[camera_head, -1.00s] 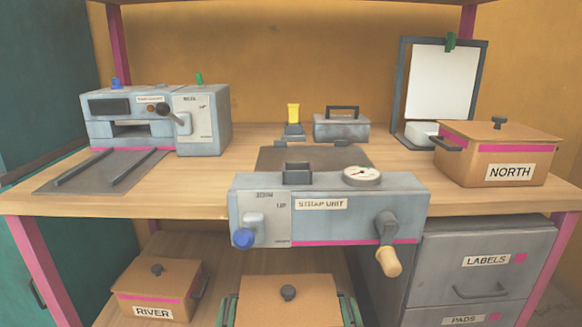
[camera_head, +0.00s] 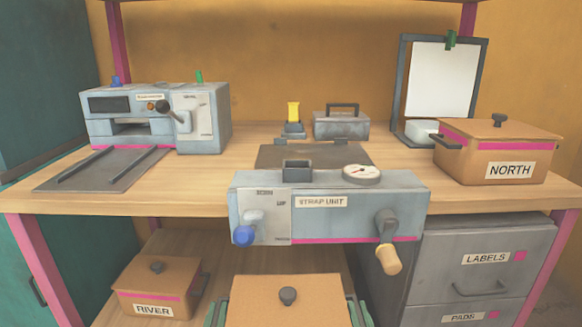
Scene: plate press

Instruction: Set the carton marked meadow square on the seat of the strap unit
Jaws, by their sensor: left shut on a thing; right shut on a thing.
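The strap unit (camera_head: 330,230) stands at the middle front of the bench, with a gauge on top, a blue-knobbed lever at left and a crank at right. A dark flat plate (camera_head: 272,156), perhaps its seat, lies behind the housing. A brown carton (camera_head: 285,305) with a dark lid knob is at the bottom centre, in front of and below the unit. Its label is out of frame, so I cannot read its name. My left gripper (camera_head: 222,311) is shut at its left side and my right gripper (camera_head: 357,311) at its right side, both mostly cut off.
The NORTH carton (camera_head: 480,158) stands on the bench at right, the RIVER carton (camera_head: 155,291) on the lower shelf at left. Another machine (camera_head: 160,120) stands at back left. A yellow-topped stamp (camera_head: 293,118) and a grey lidded box (camera_head: 341,126) are behind the plate.

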